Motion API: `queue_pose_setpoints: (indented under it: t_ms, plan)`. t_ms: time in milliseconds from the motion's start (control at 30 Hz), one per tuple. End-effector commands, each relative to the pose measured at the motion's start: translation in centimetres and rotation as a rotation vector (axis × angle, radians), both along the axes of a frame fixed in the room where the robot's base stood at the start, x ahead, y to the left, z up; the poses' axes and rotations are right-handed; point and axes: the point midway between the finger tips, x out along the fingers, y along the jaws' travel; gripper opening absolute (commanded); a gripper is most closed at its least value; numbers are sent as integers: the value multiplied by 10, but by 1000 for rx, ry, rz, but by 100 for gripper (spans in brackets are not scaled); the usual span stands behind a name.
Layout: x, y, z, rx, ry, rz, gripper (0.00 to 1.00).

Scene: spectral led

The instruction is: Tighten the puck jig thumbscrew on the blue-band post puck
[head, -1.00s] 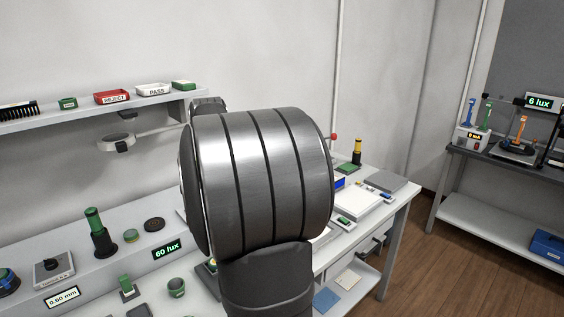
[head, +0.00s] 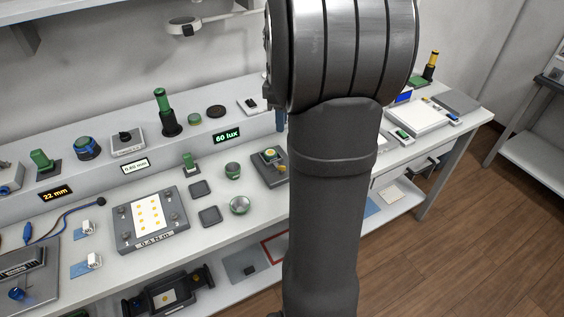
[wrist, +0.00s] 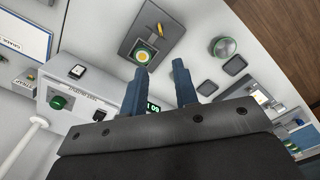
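A dark square jig plate (head: 258,181) lies on the bench just left of my arm, with a green-rimmed round piece with a yellow centre in it. In the wrist view the plate (wrist: 126,46) is beyond my fingertips, with the round piece (wrist: 144,54) and a small brass-coloured screw (wrist: 160,29) on it. No blue band can be made out on this piece. A round blue-banded piece with a green top (head: 87,148) stands on the raised shelf at left. My gripper (wrist: 160,68) is open and empty, its two blue fingers apart from the jig. My arm hides most of it in the head view.
A green cup (head: 239,205), small dark pads (head: 209,216) and a 0.4 N·m plate with yellow dots (head: 122,239) lie left of the jig. A raised shelf with a 60 lux display (head: 227,135) runs behind.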

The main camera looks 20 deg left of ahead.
Motion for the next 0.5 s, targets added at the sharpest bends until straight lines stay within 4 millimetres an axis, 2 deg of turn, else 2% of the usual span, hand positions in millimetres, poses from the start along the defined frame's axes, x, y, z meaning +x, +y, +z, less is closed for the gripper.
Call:
queue_pose_setpoints:
  t_ms: [500]
  plan:
    - [-1, -1, -109, -3, 6, -4, 27]
